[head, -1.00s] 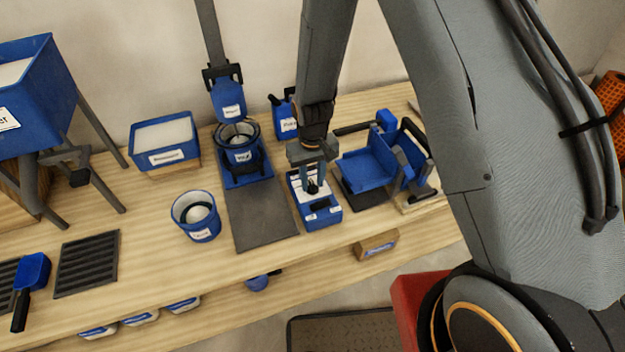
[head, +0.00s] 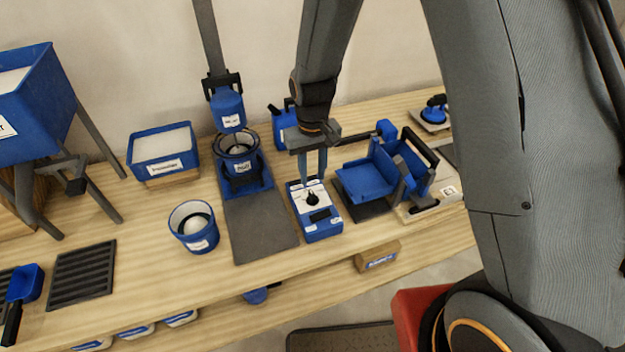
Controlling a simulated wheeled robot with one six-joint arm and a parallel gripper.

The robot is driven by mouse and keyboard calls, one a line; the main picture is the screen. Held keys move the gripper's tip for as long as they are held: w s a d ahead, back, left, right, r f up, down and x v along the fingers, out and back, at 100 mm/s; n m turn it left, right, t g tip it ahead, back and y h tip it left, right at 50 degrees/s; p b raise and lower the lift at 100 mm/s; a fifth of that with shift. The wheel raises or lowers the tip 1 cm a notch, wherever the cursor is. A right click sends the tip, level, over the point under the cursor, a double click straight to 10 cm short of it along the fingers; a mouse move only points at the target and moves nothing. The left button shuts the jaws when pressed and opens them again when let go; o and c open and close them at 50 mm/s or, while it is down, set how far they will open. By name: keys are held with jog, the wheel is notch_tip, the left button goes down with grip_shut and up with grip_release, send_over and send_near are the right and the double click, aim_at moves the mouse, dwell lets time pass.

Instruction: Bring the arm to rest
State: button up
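My gripper (head: 313,176) hangs pointing down just above a blue control box (head: 322,231) with a black knob (head: 312,199) on its white top. The two fingers look apart with nothing between them, and their tips appear to be above the knob. My arm reaches down to it from the top of the head view.
Left of the box are a dark mat (head: 262,228), a mixer with a blue bucket (head: 240,169), a loose bucket (head: 194,232) and a white-filled bin (head: 163,150). A blue cradle-like device (head: 370,178) stands close on the right. A jug (head: 284,128) stands behind.

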jog(key=shift+r, duration=0.2)
dwell(0.4)
jog(key=s+d+r+m, duration=0.3)
jog(key=s+d+r, duration=1)
jog(key=s+d, duration=0.1)
jog(key=shift+s+d+r+t, duration=0.3)
jog(key=shift+s+d+r, duration=0.05)
jog(key=shift+s, duration=0.45)
